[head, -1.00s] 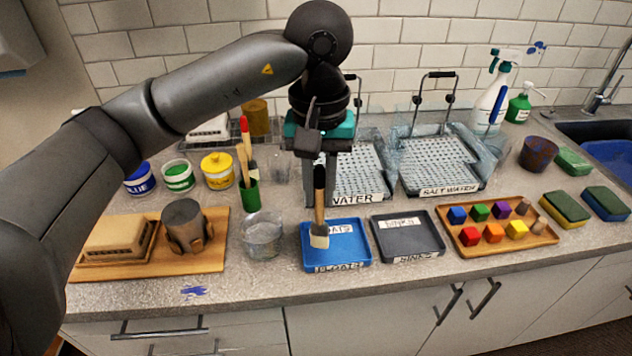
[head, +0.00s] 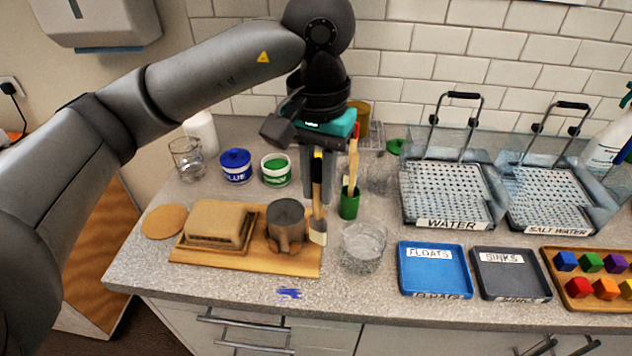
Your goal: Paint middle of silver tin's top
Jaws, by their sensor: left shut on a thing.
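A grey metal tin (head: 286,214), the likely silver tin, stands on a wooden board (head: 215,262). Its round grey top faces up, and brown shapes show around its lower part. My left gripper (head: 318,158) points down, shut on a paintbrush (head: 317,205) with a dark handle and a pale bristle head. The brush hangs upright, bristles down, just right of the tin in the picture, over the board's right end. A gap shows between bristles and tin. I cannot tell the bristles' exact height. My right gripper is not in view.
A beige block (head: 216,222) sits left of the tin. A green cup (head: 349,204) with brushes and a clear beaker (head: 363,246) stand to the right. Blue (head: 236,167) and green (head: 275,170) paint jars stand behind. A blue smear (head: 288,293) marks the front counter.

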